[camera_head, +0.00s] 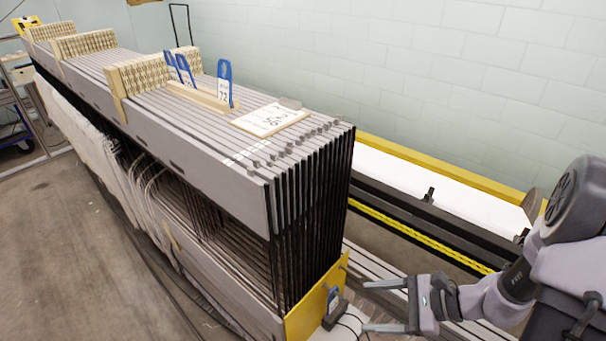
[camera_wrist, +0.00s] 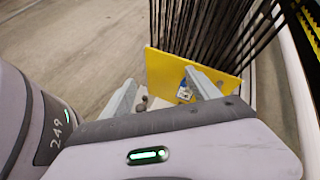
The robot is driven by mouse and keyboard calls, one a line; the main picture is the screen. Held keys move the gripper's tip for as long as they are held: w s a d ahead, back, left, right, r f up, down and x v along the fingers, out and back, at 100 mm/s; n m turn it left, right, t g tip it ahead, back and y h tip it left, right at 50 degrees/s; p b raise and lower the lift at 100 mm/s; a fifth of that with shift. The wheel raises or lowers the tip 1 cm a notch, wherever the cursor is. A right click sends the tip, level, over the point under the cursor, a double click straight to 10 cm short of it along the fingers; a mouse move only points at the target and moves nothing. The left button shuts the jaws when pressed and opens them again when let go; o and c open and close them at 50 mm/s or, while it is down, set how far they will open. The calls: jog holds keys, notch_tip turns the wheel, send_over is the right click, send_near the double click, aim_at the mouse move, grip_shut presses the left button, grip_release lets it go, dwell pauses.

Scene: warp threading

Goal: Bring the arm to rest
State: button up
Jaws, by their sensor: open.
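My gripper (camera_head: 378,306) is open at the lower right of the head view, with its two fingers apart and pointing left. In the wrist view my gripper (camera_wrist: 163,95) shows both fingers apart with nothing held between them. A yellow plate (camera_head: 305,312) stands at the near lower end of the big frame, just left of the fingertips. The yellow plate also shows beyond the fingers in the wrist view (camera_wrist: 168,72). My gripper appears apart from the plate. A small dark block with a blue part (camera_head: 334,312) sits by the plate, near the fingertips.
A long stack of grey slats (camera_head: 200,110) with dark vertical bars fills the middle. Blue tools (camera_head: 224,82) and a white card (camera_head: 270,119) lie on top. A yellow rail (camera_head: 440,170) runs along the wall at right. Bare floor (camera_head: 60,240) lies at left.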

jog(key=s+a+r+n+h, duration=0.3)
jog(key=s+r+n, duration=0.1)
jog(key=r+n, duration=0.1)
jog(key=s+a+r+n+h, duration=0.3)
jog(key=r+n, duration=0.2)
jog(key=r, duration=0.3)
jog(key=s+a+r+n+t+h, duration=0.1)
jog(key=s+a+r+n+h, duration=0.1)
jog(key=r, duration=0.5)
jog(key=s+n+h, duration=0.1)
jog(key=s+n, duration=0.1)
jog(key=n, duration=0.1)
jog(key=shift+s+a+r, duration=0.2)
jog(key=shift+s+a, duration=0.1)
jog(key=shift+a, duration=0.1)
